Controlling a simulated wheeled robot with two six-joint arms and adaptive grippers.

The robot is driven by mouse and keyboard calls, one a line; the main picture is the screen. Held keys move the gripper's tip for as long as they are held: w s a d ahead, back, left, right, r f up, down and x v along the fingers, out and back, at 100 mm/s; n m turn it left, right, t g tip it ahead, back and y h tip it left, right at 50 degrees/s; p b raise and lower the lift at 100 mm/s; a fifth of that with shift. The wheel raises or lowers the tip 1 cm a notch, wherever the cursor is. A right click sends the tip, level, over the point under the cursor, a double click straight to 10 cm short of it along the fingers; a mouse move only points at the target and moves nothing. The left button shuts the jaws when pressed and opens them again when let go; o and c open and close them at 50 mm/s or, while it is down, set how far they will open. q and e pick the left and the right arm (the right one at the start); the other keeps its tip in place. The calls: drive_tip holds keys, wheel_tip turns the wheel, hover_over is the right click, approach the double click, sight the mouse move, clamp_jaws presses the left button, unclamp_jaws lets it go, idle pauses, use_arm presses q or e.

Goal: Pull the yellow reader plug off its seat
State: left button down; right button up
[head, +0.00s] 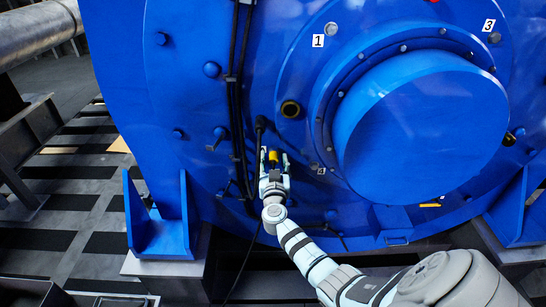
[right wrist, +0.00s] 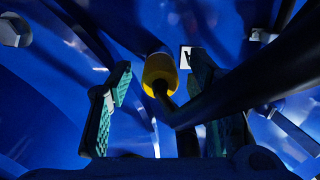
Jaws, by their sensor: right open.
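The yellow reader plug (head: 273,157) is at the lower left of the big round cover on the blue motor face. In the right wrist view the plug (right wrist: 158,72) shows as a yellow cylinder with a black cable at its near end. My right gripper (head: 275,162) is open around it, one finger on each side. In the right wrist view there is a visible gap between the plug and each pad of the gripper (right wrist: 160,98). The plug's seat is hidden behind the plug. My left gripper is not in view.
Black cables (head: 237,90) run down the blue face just left of the plug. A thick black cable (right wrist: 240,85) crosses the right finger in the right wrist view. The round cover (head: 420,125) juts out to the right. Labels 1, 3 and 4 mark the face.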

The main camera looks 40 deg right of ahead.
sight(274, 162)
drive_tip(key=shift+p, duration=0.6)
idle(0.5)
clamp_jaws()
drive_tip(key=shift+s+a, duration=0.1)
drive_tip(key=shift+s, duration=0.05)
drive_tip(key=shift+p+v, duration=1.1)
drive_tip(key=shift+v, duration=0.25)
drive_tip(key=shift+p+v, duration=0.85)
drive_tip(key=shift+v, duration=0.6)
